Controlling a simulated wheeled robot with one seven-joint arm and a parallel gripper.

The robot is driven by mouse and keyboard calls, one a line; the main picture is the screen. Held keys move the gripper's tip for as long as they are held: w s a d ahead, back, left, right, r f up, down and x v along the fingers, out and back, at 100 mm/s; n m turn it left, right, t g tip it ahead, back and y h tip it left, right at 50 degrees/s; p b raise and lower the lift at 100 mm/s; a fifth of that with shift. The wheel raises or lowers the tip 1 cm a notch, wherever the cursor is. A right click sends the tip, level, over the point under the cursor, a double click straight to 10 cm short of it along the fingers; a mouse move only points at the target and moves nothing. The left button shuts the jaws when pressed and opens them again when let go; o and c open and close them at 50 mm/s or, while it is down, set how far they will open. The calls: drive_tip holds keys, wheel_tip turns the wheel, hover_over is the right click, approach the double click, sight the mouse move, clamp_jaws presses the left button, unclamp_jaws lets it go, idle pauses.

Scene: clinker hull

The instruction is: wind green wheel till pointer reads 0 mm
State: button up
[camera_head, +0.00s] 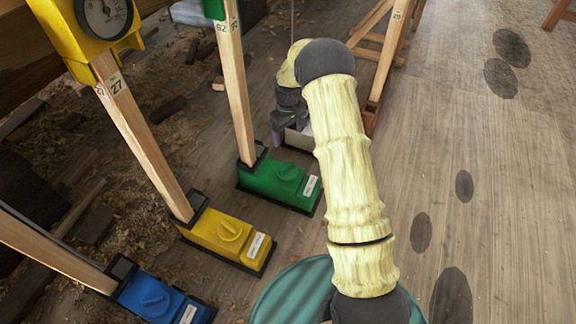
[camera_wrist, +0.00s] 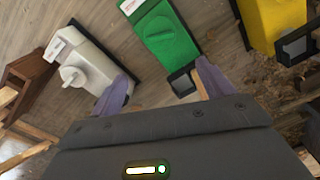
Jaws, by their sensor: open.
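The green base unit (camera_head: 280,185) stands on the plank floor at the foot of a wooden prop, with a green round wheel (camera_head: 288,174) on top. In the wrist view the green unit (camera_wrist: 165,45) lies beyond my fingertips, with its wheel (camera_wrist: 158,29) apart from them. My gripper (camera_wrist: 163,88) is open, with a purple finger on each side and nothing between them. At the top of the head view only the lower edge of a green gauge housing (camera_head: 213,9) shows; its dial and pointer are out of frame, so no reading can be seen.
A yellow unit (camera_head: 228,232) and a blue unit (camera_head: 160,297) stand nearer, each under its own prop. A yellow gauge (camera_head: 72,40) is upper left. A white unit (camera_wrist: 84,62) stands beside the green one. Open floor (camera_head: 480,180) lies right.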

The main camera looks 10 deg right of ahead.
sight(288, 166)
wheel_tip(288, 166, down, 17)
drive_tip(key=b, duration=1)
drive_tip(key=shift+f, duration=0.2)
drive_tip(key=shift+c, duration=0.2)
drive_tip(key=c, duration=1)
